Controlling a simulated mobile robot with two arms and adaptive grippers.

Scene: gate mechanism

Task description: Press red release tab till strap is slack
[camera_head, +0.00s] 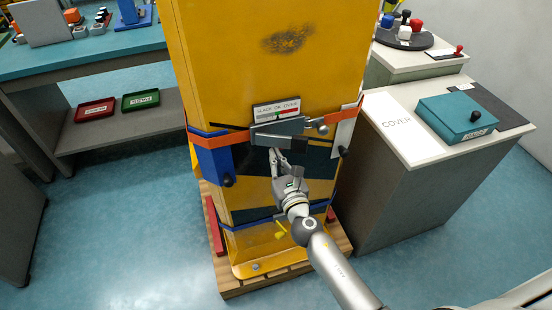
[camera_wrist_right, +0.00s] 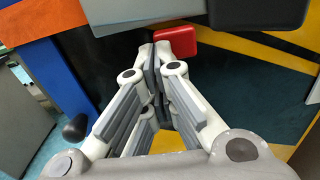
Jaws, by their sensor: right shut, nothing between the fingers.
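My right gripper (camera_head: 278,158) points up at the front of the yellow cabinet, just below the grey buckle (camera_head: 278,127). In the wrist view its fingers (camera_wrist_right: 157,58) are together with nothing between them. The red tab (camera_wrist_right: 180,38) shows there just beyond and to the right of the fingertips, under the grey buckle body. I cannot tell whether the fingertips touch it. The tab does not show clearly in the head view. The orange strap (camera_head: 216,138) runs around the cabinet to the buckle and looks flat against it. My left gripper is not in view.
A blue box (camera_head: 214,164) hangs left of the buckle, and a white plate (camera_head: 344,133) is at the right. A label (camera_head: 276,108) sits above the buckle. A lower blue strap (camera_head: 250,219) crosses the cabinet, which stands on a wooden pallet (camera_head: 285,277).

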